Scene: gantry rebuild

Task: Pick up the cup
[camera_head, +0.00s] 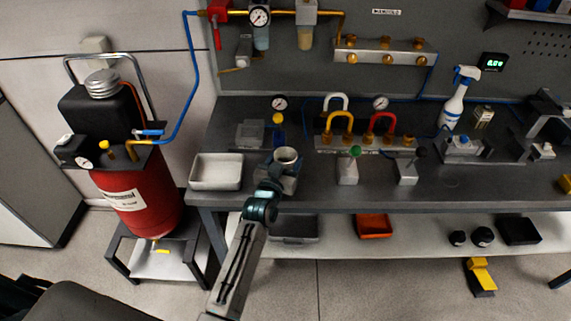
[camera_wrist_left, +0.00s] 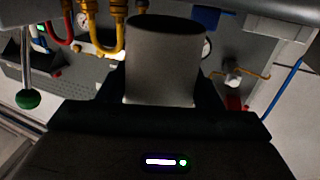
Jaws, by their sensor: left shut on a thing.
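The cup (camera_head: 286,156) is light grey and round, near the front left part of the workbench (camera_head: 330,196). My left gripper (camera_head: 277,172) is shut on the cup, reaching in from the front edge. In the left wrist view the cup (camera_wrist_left: 163,60) stands upright in the picture between the dark fingers of my left gripper (camera_wrist_left: 160,100). The fingers partly hide its lower part. I cannot tell whether its base touches the surface below. My right gripper does not show in either view.
A white tray (camera_head: 217,172) lies left of the cup. A clear box (camera_head: 250,134) stands behind it. A green-knobbed block (camera_head: 348,168) and a black-knobbed one (camera_head: 408,170) stand to the right. A red tank (camera_head: 140,200) stands left of the bench.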

